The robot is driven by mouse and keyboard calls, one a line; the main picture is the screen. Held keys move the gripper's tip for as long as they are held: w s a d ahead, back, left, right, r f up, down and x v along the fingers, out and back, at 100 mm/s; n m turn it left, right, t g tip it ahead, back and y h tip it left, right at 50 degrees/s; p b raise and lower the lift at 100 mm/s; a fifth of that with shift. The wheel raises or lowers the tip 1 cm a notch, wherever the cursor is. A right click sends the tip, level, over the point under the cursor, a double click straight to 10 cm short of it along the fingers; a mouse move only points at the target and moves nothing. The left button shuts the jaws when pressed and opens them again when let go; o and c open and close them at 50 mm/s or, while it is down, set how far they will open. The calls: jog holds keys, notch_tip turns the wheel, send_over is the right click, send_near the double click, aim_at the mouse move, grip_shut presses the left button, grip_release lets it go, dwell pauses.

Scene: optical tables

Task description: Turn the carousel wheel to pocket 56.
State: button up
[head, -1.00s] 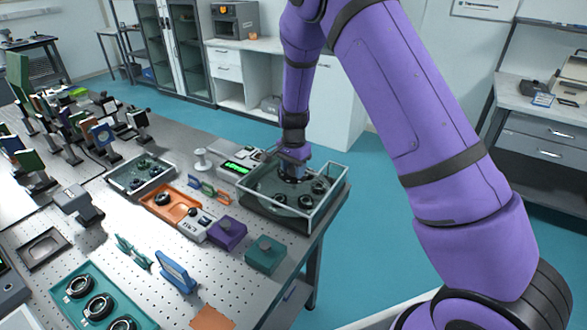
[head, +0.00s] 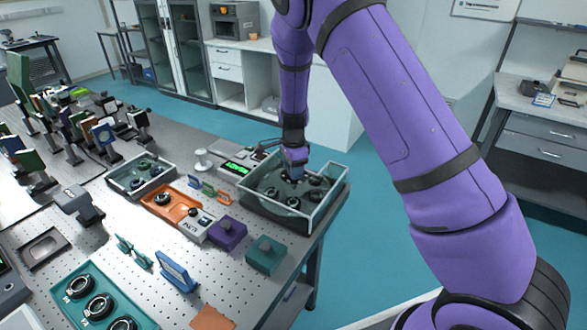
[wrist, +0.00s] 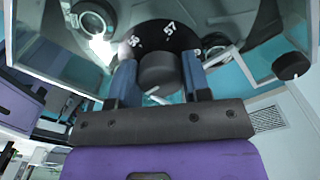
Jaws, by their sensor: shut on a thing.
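The carousel wheel (head: 282,201) is a dark disc with round ringed pockets inside a clear-walled box on the right end of the table. My gripper (head: 292,173) reaches down into the box over the wheel's middle. In the wrist view my gripper (wrist: 158,66) has its two blue fingers on either side of a dark round knob (wrist: 158,74) and is shut on it. The knob has a small white mark. Beyond it the black hub carries the white numbers 57 (wrist: 170,28) and 58 (wrist: 135,41). I cannot see a number 56.
The clear box's walls (head: 318,211) rise around my gripper. Beside the box are a device with a green display (head: 238,167), a purple block (head: 227,234) and a teal block (head: 265,254). An orange tray (head: 166,203) and a smaller clear box (head: 127,185) stand further left.

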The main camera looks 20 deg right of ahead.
jog(key=shift+w+m, duration=0.1)
jog(key=shift+m, duration=2.1)
jog(key=shift+w+m, duration=0.1)
jog(key=shift+m, duration=2.3)
jog(key=shift+d+m, duration=0.1)
jog(key=shift+m, duration=4.2)
jog(key=o, duration=1.3)
notch_tip(320, 180, up, 11)
jog(key=shift+f, duration=0.1)
